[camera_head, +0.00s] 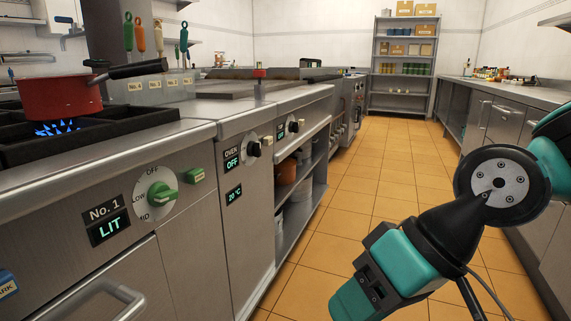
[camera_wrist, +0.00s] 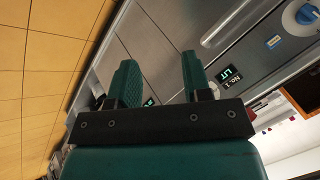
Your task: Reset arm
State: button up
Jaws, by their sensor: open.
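My gripper (camera_wrist: 157,78) shows in the wrist view with its two green fingers apart and nothing between them. In the head view my arm is at the right, over the floor aisle and clear of the stove front; its fingertips cannot be made out there. The wrist view is turned on its side and shows the counter fronts beyond the fingers, with a LIT display (camera_wrist: 228,73) and a blue knob (camera_wrist: 305,14).
A red pan (camera_head: 60,96) sits over a blue flame on the left burner. A green knob (camera_head: 161,195) and a LIT display (camera_head: 108,229) are on the stove front. Counters line both sides. The tiled aisle (camera_head: 365,180) is open up to a shelf rack (camera_head: 404,65).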

jog(key=s+d+r+h+p, duration=0.2)
jog(key=s+d+h, duration=0.1)
jog(key=s+d, duration=0.3)
notch_tip(320, 180, up, 29)
jog(key=w+p, duration=0.1)
jog(key=p, duration=2.8)
jog(key=shift+w+d+r+n+g+p, duration=0.15)
jog(key=shift+w+d+n+g+p, duration=0.15)
jog(key=shift+d+n+p, duration=0.1)
jog(key=shift+a, duration=0.15)
